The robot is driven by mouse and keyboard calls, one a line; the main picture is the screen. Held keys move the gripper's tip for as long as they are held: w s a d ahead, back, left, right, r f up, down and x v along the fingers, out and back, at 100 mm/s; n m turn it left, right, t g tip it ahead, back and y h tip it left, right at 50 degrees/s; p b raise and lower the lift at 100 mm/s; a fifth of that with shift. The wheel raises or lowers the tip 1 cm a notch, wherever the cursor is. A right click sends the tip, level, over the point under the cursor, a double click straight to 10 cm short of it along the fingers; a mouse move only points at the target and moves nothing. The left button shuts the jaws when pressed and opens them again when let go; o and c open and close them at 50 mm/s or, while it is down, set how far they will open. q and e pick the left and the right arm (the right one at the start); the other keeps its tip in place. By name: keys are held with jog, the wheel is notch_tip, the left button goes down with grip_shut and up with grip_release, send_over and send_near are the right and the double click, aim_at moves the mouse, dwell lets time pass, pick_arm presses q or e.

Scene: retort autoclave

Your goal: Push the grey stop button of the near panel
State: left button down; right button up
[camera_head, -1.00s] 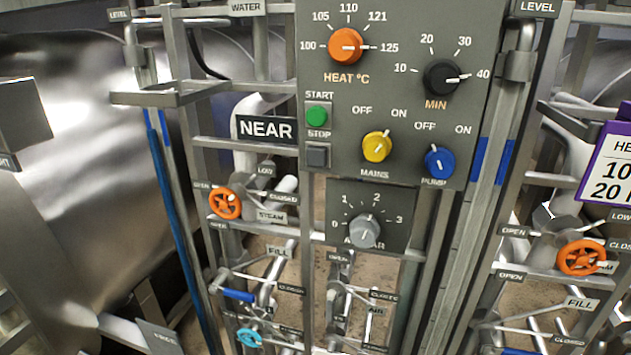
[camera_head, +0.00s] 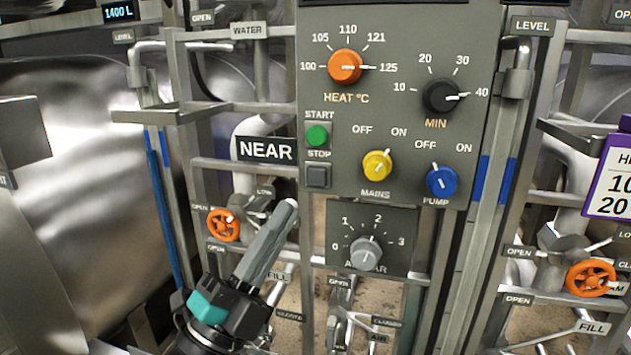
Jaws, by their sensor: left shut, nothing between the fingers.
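The grey square stop button (camera_head: 317,176) sits on the near panel (camera_head: 420,120), under the STOP label and below the green start button (camera_head: 317,136). A NEAR sign (camera_head: 266,150) is just left of it. My left gripper (camera_head: 289,207) is in the lower middle of the view, its fingers shut and empty, pointing up and to the right. Its tip shows a little below and left of the stop button, apart from it in the picture. The distance in depth is hard to tell. My right gripper is not in view.
The panel also bears an orange heat knob (camera_head: 345,67), a black minutes knob (camera_head: 440,96), a yellow mains knob (camera_head: 377,165) and a blue pump knob (camera_head: 441,181). A grey knob (camera_head: 366,253) is below. An orange valve wheel (camera_head: 223,225) and metal rails are near my left gripper.

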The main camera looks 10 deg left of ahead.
aim_at(316, 172)
pick_arm(q)
jog(key=shift+w+r, duration=0.1)
dwell(0.3)
jog(key=w+b, duration=0.1)
jog(key=w, duration=0.7)
jog(key=shift+w+d+b, duration=0.15)
jog(key=shift+w+b, duration=0.15)
dwell(1.8)
jog(key=shift+w, duration=0.4)
jog(key=shift+w, duration=0.65)
dwell(0.7)
jog(key=shift+s, duration=0.1)
jog(key=shift+s+p, duration=0.3)
jog(key=shift+s, duration=0.65)
jog(key=shift+s, duration=0.1)
